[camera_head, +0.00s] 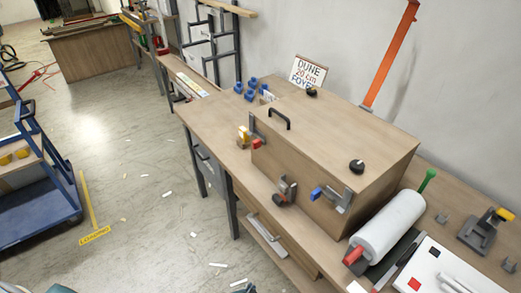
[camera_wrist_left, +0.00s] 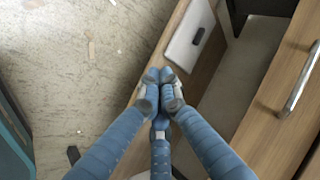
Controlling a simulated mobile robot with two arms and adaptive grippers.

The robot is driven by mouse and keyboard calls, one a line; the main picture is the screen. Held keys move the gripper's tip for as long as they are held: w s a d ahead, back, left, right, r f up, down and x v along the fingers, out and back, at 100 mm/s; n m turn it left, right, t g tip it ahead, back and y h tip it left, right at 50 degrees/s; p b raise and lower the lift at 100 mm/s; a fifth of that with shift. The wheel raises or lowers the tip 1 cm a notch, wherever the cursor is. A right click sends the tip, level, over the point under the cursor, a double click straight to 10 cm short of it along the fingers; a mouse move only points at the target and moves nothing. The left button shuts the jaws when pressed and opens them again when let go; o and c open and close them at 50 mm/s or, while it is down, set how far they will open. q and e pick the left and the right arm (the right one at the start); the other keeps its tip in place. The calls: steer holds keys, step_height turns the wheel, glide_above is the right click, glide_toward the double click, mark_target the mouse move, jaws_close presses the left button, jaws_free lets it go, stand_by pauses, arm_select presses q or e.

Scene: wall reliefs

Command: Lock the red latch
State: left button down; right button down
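A wooden box (camera_head: 330,140) with a black top handle stands on the workbench. A small red latch part (camera_head: 256,143) shows at the box's left front corner, with a yellow block (camera_head: 243,134) beside it. A grey latch with a dull reddish knob (camera_head: 280,196) is on the front face; a blue-handled latch (camera_head: 325,195) sits right of it. Whether the latches are locked cannot be told. My left gripper (camera_wrist_left: 163,76) has its blue fingers together and empty in the left wrist view, away from the latches. In the head view only a teal sliver shows at the bottom edge. My right gripper is not in view.
A white roll (camera_head: 388,225), a white panel (camera_head: 445,270) and a yellow-topped clamp (camera_head: 487,228) lie right of the box. Several blue pieces (camera_head: 250,88) lie behind it. A blue cart (camera_head: 40,190) stands left. The floor between is open, with scraps.

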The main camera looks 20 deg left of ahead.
arm_select(q)
steer(key=w+r+m+t+y, duration=0.1)
steer(key=w+r+t, duration=0.2)
steer(key=r, duration=1)
steer(key=w+r+m+t+y, duration=0.1)
steer(key=w+r, duration=0.5)
steer(key=r, duration=0.7)
steer(key=w+r+m+t+p, duration=0.1)
steer(key=w+r+t, duration=0.3)
steer(key=r, duration=0.9)
steer(key=shift+w+m+t+y, duration=0.4)
steer(key=shift+w+m, duration=0.3)
steer(key=shift+m, duration=0.2)
steer(key=shift+w, duration=0.1)
steer(key=p, duration=0.3)
glide_toward(262, 143)
steer(key=w+d, duration=0.2)
steer(key=w, duration=0.1)
steer(key=shift+w+a+r, duration=0.15)
steer(key=shift+w+a, duration=0.6)
steer(key=shift+a, duration=0.1)
steer(key=shift+w+a, duration=0.35)
steer(key=shift+a, duration=0.25)
